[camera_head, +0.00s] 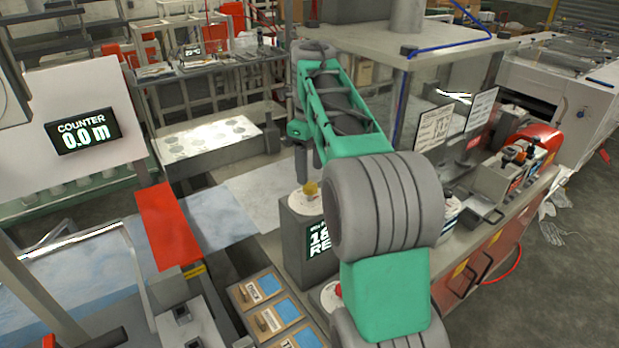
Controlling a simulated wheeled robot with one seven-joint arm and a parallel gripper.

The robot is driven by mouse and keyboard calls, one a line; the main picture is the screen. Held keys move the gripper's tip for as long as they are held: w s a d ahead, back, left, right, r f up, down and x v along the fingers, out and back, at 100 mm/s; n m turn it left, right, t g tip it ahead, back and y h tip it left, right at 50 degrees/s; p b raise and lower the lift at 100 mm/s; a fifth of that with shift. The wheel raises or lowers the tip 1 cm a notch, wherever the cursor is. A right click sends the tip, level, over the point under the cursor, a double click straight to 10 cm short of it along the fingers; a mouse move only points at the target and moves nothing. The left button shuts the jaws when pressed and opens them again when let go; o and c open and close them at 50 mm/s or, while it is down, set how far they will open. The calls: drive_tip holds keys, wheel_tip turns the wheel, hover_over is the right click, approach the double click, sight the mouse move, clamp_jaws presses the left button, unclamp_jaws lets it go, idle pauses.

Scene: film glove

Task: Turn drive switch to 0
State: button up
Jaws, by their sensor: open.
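My gripper (306,168) points down at the end of my green and grey arm, near the picture's middle. Its grey fingers are open and small in view. Below them, a yellow knob (311,188) sits on a pale round plate on top of a grey box (296,236). The fingertips are close above or beside the knob; I cannot tell whether they touch it. The box has a dark display (319,238) with white writing, partly hidden by my arm. No marking that names the drive switch or its positions is readable.
Labelled wooden panels with blue patches (290,312) lie at the lower middle. A counter display (83,132) reads 0.0 m at left. A red sheet (167,225) and a pale film table (255,195) lie left of the box. Holders with papers (480,108) stand at right.

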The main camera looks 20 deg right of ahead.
sight(310, 185)
wheel_tip(310, 185, down, 5)
drive_tip(key=b, duration=0.3)
drive_tip(key=shift+r, duration=0.1)
drive_tip(key=shift+r, duration=0.1)
clamp_jaws()
